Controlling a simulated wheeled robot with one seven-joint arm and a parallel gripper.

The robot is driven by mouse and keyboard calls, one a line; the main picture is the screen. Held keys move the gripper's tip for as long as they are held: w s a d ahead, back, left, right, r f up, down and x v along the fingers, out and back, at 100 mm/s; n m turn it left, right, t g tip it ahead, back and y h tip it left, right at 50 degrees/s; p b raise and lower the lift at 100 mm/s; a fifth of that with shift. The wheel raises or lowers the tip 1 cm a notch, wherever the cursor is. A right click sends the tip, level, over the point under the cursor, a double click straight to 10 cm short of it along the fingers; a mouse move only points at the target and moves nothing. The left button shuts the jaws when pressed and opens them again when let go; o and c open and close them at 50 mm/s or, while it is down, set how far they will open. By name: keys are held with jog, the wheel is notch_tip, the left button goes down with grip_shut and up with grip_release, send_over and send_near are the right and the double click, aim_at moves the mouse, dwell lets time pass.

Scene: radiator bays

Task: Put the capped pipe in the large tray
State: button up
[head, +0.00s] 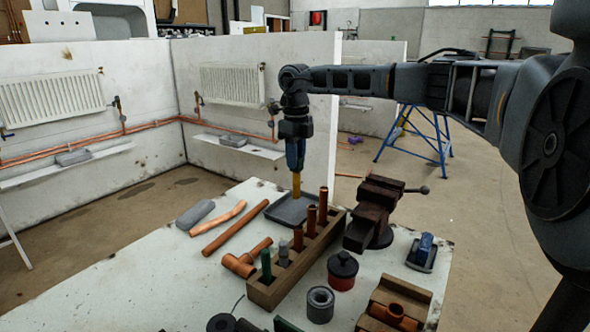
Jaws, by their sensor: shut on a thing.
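My gripper (296,168) points straight down over the far part of the bench. The large tray (275,214) is grey and shallow, and lies on the bench behind the wooden rack. The yellow piece is over the tray in the picture. Its lower end is near the tray floor, but I cannot tell whether it touches. The rack hides part of the tray's near right side.
The wooden rack (262,294) holds several upright pipes close to the tray. A rusty vise (372,212) stands to the right. Copper pipes (222,238) and a grey block (195,213) lie left. A black-and-red pot (342,271) stands in front.

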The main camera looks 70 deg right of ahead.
jog(key=shift+w+f, duration=0.1)
jog(key=shift+f, duration=1.95)
jog(key=shift+f, duration=0.15)
jog(key=o, duration=0.9)
jog(key=shift+o, duration=0.2)
notch_tip(320, 180, up, 12)
jog(key=shift+r, duration=0.2)
